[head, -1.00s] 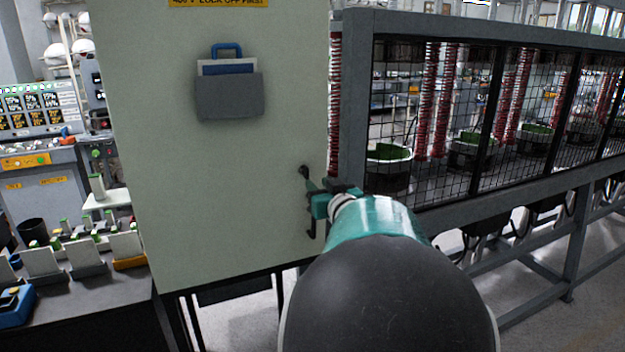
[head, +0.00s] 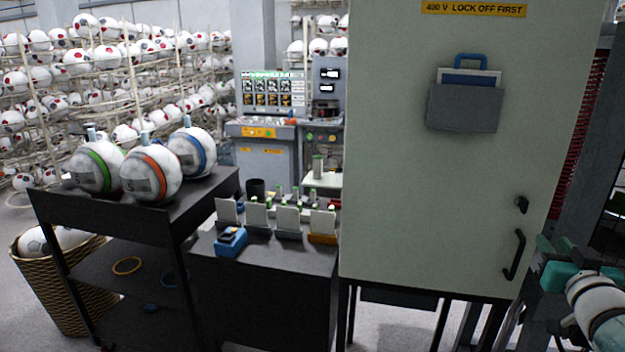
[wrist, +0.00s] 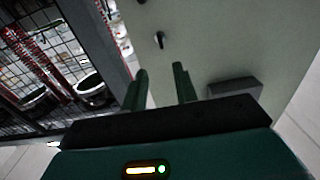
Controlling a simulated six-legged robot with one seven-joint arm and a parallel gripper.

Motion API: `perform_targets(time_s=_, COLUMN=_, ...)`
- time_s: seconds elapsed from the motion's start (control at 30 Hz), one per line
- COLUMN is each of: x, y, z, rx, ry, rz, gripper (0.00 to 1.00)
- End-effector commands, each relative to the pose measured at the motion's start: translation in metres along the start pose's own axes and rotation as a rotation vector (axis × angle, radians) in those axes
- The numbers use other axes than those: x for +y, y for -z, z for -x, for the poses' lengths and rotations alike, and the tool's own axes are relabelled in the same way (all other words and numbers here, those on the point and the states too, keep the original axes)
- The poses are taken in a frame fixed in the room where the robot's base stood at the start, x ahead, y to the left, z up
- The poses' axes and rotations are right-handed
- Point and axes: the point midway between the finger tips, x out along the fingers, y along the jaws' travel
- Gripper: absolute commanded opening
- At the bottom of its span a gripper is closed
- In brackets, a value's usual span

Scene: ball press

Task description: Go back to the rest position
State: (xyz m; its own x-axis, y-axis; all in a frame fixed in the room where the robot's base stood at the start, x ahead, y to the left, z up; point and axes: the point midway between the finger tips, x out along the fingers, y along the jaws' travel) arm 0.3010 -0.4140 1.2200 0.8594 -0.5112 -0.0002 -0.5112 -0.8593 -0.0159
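My gripper (head: 552,258) shows at the right edge of the head view, beside the cabinet's black handle (head: 514,255). In the wrist view its two green fingers (wrist: 161,80) stand apart with nothing between them, so it is open and empty.
A black cart (head: 205,203) with three banded balls stands at the left, by a wicker basket (head: 65,295). A dark bench (head: 265,285) holds card stands and a blue device (head: 230,241). The caged press (wrist: 60,70) stands beside the cabinet. Some pale floor shows below.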

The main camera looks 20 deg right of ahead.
Motion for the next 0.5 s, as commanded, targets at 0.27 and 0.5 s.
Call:
perform_targets(time_s=0.27, x=-0.041, y=0.002, z=-0.012, rx=-0.056, ry=-0.038, rz=0.018, gripper=0.29)
perform_targets(time_s=0.5, x=-0.143, y=-0.021, z=0.001, rx=-0.296, ry=-0.047, rz=0.04, gripper=0.29)
